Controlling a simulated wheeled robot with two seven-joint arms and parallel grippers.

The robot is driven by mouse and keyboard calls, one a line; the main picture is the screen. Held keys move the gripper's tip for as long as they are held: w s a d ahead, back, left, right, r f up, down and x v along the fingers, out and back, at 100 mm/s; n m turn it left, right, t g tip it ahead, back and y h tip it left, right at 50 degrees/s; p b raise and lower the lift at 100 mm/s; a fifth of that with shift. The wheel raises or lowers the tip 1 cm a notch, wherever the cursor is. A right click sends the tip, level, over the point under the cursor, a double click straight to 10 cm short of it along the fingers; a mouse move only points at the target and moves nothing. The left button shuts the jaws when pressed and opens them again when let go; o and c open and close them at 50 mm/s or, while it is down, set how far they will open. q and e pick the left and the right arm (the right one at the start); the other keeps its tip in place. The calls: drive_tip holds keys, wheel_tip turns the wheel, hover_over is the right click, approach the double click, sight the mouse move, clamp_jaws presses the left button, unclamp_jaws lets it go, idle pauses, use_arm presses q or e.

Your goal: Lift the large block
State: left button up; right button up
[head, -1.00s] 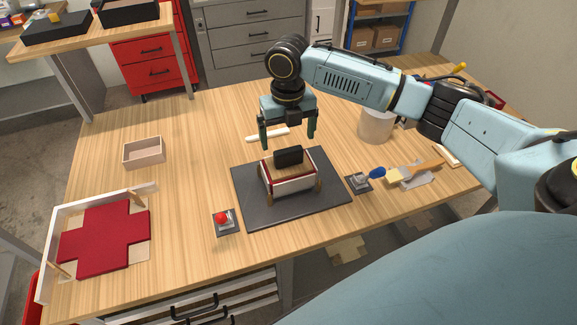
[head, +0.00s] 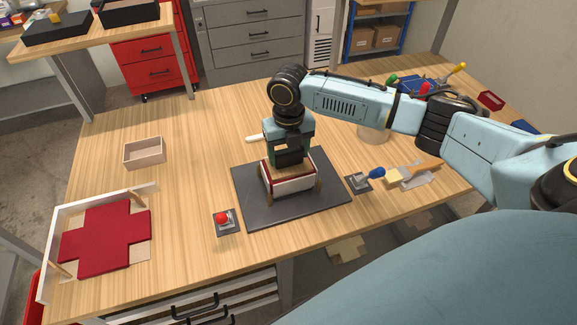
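The large block shows as a wooden top (head: 296,167) with a black grip on it. It sits inside a small white-walled box with a red edge (head: 291,186), on a dark grey mat (head: 326,199). My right gripper (head: 287,158) points straight down over the block. Its fingers are drawn in on both sides of the black grip, which they partly hide. The block still rests low in the box. My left gripper is out of view.
A red button (head: 223,219) and a blue-knobbed lever (head: 360,182) flank the mat. A red cross-shaped sheet (head: 104,237) lies in a white frame at the left. An open wooden tray (head: 144,152) stands behind it. The table between them is clear.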

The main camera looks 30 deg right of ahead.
drive_tip(key=c, duration=0.9)
